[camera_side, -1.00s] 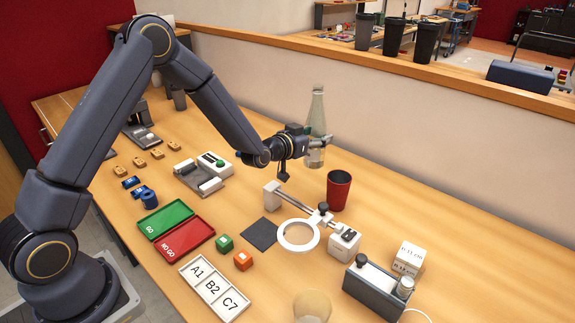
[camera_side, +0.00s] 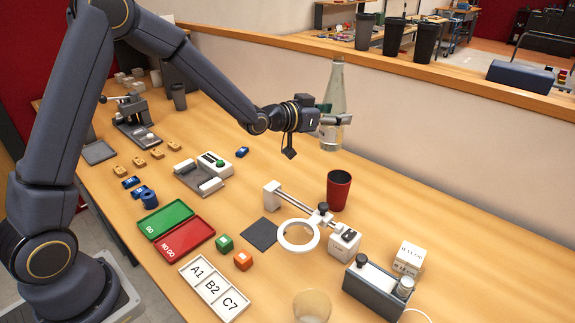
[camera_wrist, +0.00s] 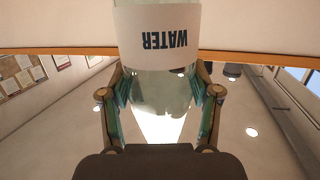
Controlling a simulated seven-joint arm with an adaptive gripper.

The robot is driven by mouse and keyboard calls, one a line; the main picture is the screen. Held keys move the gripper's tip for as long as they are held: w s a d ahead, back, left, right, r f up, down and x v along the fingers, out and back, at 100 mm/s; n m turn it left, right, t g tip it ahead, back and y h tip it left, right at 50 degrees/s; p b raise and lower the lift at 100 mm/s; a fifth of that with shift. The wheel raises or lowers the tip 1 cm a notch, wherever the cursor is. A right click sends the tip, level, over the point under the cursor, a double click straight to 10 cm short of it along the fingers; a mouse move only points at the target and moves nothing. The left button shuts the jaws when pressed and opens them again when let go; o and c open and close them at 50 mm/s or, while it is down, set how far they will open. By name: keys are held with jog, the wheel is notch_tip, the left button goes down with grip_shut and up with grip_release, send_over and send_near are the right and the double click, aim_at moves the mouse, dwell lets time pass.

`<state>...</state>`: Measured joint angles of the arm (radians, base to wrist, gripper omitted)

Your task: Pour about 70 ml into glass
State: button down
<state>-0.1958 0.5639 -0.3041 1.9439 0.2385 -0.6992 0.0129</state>
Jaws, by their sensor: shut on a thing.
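My gripper (camera_side: 326,118) is shut on a clear glass bottle (camera_side: 337,88) and holds it upright, well above the table. In the wrist view the bottle (camera_wrist: 165,85) stands between both fingers, with a white label reading WATER that appears upside down. The liquid level in the bottle is hard to make out. An empty-looking clear glass (camera_side: 312,306) stands at the bottom edge of the side view, partly cut off. It is apart from the bottle, far toward the front of the table.
A dark red cup (camera_side: 339,190) stands below the bottle. A ring magnifier (camera_side: 298,236) on an arm, a grey device (camera_side: 376,290) and a white box (camera_side: 409,258) lie around the glass. A labelled tray (camera_side: 214,288) is left of it. The low wall (camera_side: 430,145) runs behind.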

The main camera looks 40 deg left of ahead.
jog(key=s+d+r+m+g+h, duration=0.1)
jog(key=s+d+m+g+h, duration=0.4)
jog(key=s+d+m+h, duration=0.55)
jog(key=s+d+f+m+g+h, duration=0.1)
jog(key=s+d+f+m+g, duration=0.15)
jog(key=s+g, duration=0.35)
jog(key=s+d+f+m+g, duration=0.1)
jog(key=s+d+m+g, duration=0.1)
jog(key=s+d+g, duration=0.35)
jog(key=shift+t, duration=0.65)
jog(key=shift+s+a+f, duration=0.25)
jog(key=shift+f, duration=0.5)
jog(key=shift+s+a+f, duration=0.2)
jog(key=shift+a+f, duration=0.1)
jog(key=shift+f, duration=0.45)
jog(key=shift+s+a+f, duration=0.25)
jog(key=shift+f, duration=0.5)
jog(key=shift+w+r+m, duration=0.1)
jog(key=shift+m, duration=0.3)
